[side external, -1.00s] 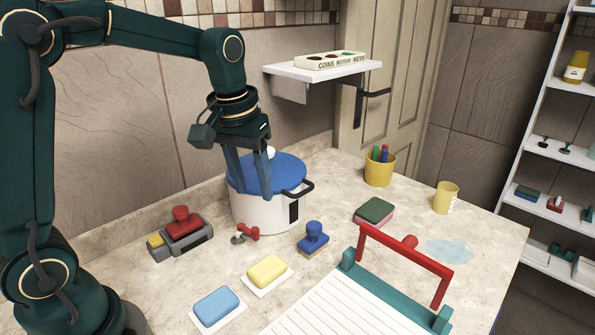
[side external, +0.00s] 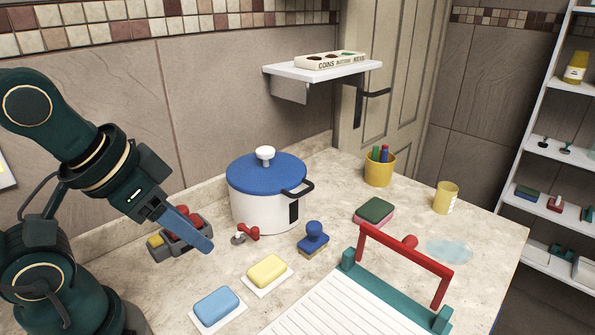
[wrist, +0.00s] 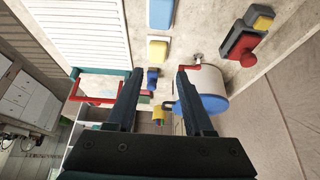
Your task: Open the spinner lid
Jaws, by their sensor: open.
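The spinner is a white pot (side external: 262,211) with a blue lid (side external: 262,174) and a white knob (side external: 265,153) on top. It stands at the back of the counter with the lid on it. In the wrist view the white pot (wrist: 202,85) and blue lid (wrist: 216,104) show just right of the right finger. My gripper (side external: 206,244) is left of the pot and apart from it, its fingers pointing down and right above the counter. In the wrist view my gripper (wrist: 159,75) is open, with nothing held between the fingers.
A yellow sponge (side external: 268,270) and blue sponge (side external: 216,305) lie in front. A shelf (side external: 322,71) overhangs the back right.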

